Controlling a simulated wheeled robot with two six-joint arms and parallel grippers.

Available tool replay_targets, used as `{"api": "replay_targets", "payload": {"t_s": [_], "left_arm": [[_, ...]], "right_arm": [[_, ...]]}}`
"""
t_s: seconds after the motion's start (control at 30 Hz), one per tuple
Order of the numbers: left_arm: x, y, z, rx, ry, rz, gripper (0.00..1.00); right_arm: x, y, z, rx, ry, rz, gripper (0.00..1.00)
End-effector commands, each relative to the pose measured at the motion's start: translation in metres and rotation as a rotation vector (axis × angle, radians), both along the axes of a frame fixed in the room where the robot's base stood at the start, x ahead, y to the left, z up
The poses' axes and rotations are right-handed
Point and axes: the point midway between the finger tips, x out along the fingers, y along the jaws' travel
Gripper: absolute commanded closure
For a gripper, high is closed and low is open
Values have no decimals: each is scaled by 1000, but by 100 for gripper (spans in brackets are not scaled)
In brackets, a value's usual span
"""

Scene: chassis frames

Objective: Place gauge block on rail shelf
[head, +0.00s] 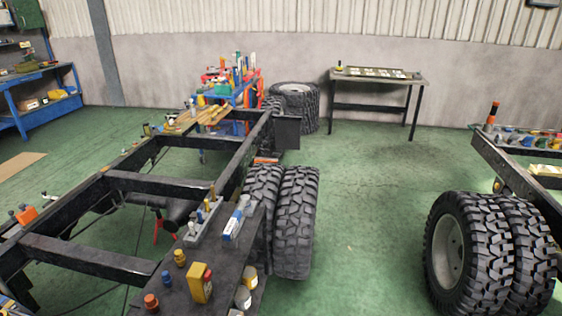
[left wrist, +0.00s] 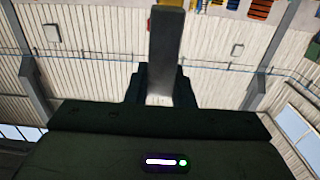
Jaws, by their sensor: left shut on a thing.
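In the left wrist view, a grey metal bar, which I take to be the gauge block (left wrist: 166,45), stands up between the dark fingers of my left gripper (left wrist: 160,88). The gripper is shut on its lower part. Neither gripper shows in the head view, so where the block is relative to the chassis cannot be told. A dark shelf (head: 228,262), probably the rail shelf, runs along the near chassis rail beside the double tyres. It holds a yellow box, small jars and a blue-and-white box.
The black chassis frame (head: 88,258) fills the left. Double tyres (head: 296,215) stand against it. A second chassis with tyres (head: 478,250) is at right. A table (head: 378,76) and a blue workbench (head: 40,110) stand behind. Green floor between the chassis is clear.

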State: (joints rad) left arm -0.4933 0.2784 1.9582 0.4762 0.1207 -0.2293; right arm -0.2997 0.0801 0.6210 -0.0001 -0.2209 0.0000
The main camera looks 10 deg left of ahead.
Motion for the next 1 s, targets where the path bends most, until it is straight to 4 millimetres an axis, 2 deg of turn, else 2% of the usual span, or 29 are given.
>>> {"api": "replay_targets", "payload": {"t_s": [0.17,0.3,0.43,0.6,0.7,1.0], "left_arm": [[5,-34,24,-14,-8,13,100],[10,-65,55,-15,-11,30,100],[12,-85,83,-11,-9,49,100],[13,-98,108,-6,-6,69,100],[13,-101,116,-3,-4,76,100],[13,-102,119,0,-1,78,100]], "right_arm": [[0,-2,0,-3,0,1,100],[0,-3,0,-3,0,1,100],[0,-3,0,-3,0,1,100],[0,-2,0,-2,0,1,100],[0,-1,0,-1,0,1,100],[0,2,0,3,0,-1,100]]}}
